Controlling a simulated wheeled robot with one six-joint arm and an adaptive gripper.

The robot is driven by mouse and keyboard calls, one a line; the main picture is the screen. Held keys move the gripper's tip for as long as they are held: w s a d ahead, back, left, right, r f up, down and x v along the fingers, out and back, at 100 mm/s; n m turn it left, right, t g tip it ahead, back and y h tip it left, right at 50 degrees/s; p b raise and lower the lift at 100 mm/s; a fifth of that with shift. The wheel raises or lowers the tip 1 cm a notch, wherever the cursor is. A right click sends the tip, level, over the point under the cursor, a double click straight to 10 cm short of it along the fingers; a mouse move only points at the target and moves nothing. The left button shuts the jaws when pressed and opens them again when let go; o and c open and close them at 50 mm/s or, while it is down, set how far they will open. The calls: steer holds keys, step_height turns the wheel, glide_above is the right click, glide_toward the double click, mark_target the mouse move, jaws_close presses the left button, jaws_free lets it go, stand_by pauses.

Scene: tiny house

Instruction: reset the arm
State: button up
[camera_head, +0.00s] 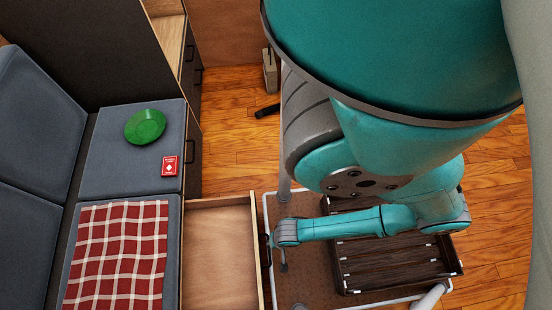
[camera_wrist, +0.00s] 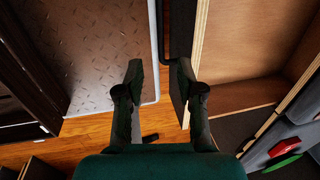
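My arm reaches down from the upper right in the head view, with its forearm bent back to the left. My gripper (camera_wrist: 160,72) shows in the wrist view with its two dark fingers spread apart and nothing between them. It is open and empty. It points down over the narrow gap beside an open wooden drawer (camera_head: 218,255). The drawer also shows in the wrist view (camera_wrist: 245,95), to the right of the fingers. In the head view the fingers are too small and too hidden to make out clearly.
A grey cushioned bench (camera_head: 105,172) at the left carries a green plate (camera_head: 145,126), a small red box (camera_head: 170,166) and a red checked cloth (camera_head: 118,255). A dark slatted crate (camera_head: 390,265) lies under my arm. Wooden floor (camera_head: 230,125) is open beyond the drawer.

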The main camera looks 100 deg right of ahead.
steer(key=shift+s+r, duration=0.15)
steer(key=shift+r, duration=0.4)
steer(key=w+r+n+t, duration=0.2)
steer(key=r+n+t, duration=0.4)
steer(key=r, duration=1.4)
steer(key=w+r+n+t, duration=0.3)
steer(key=r+n+t, duration=0.3)
steer(key=r+n, duration=0.6)
step_height(320, 180, up, 9)
steer(key=shift+w+a+r+t, duration=0.15)
steer(key=shift+w+t, duration=0.1)
steer(key=shift+t, duration=0.15)
